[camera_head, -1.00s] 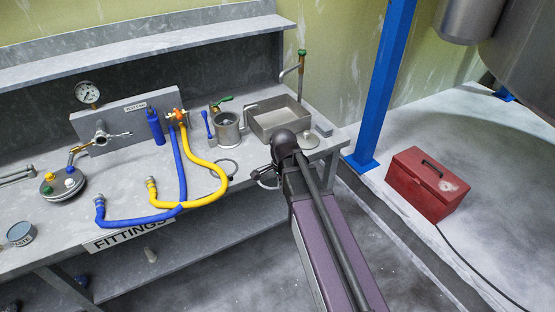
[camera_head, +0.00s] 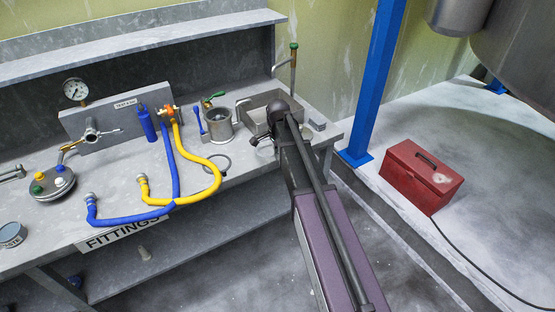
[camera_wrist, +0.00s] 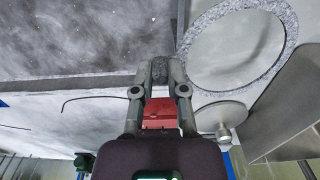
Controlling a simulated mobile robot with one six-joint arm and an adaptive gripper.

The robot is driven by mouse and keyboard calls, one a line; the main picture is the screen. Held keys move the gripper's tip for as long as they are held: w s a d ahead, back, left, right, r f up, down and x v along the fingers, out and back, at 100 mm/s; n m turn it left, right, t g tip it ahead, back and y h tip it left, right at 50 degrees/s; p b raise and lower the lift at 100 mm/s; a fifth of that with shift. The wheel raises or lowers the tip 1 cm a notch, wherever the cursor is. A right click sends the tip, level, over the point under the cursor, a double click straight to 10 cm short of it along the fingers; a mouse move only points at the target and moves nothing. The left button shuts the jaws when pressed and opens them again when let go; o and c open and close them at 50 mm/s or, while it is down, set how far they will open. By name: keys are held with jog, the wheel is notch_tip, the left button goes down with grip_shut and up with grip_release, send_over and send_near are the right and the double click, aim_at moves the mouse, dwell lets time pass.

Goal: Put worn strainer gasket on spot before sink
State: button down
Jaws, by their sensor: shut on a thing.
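My gripper (camera_wrist: 160,72) is shut on a dark, speckled piece, which I take as the worn strainer gasket (camera_wrist: 160,69); only a small part shows between the fingertips. In the head view my gripper (camera_head: 266,147) is over the bench's front strip, just before the grey sink (camera_head: 256,126), and my arm partly covers both. In the wrist view the sink (camera_wrist: 288,110) is at the right. A speckled grey ring (camera_wrist: 290,35) shows beside the fingertips; I cannot tell whether it lies on the bench. The spot is not clearly distinguishable.
A thin ring (camera_head: 228,168) lies on the bench left of my gripper. A metal pot (camera_head: 219,127) stands left of the sink. A knobbed lid (camera_wrist: 217,113) is close by the sink. Blue (camera_head: 150,217) and yellow (camera_head: 195,200) hoses cross the bench. A red toolbox (camera_head: 421,176) stands right.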

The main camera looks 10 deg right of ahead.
dwell(0.3)
jog(key=shift+w+d, duration=0.15)
jog(key=shift+w, duration=0.5)
notch_tip(320, 180, down, 4)
jog(key=b, duration=0.3)
jog(key=shift+r+b, duration=0.15)
jog(key=shift+b, duration=0.2)
jog(key=c, duration=0.7)
grip_release()
notch_tip(320, 180, up, 12)
jog(key=p, duration=1.2)
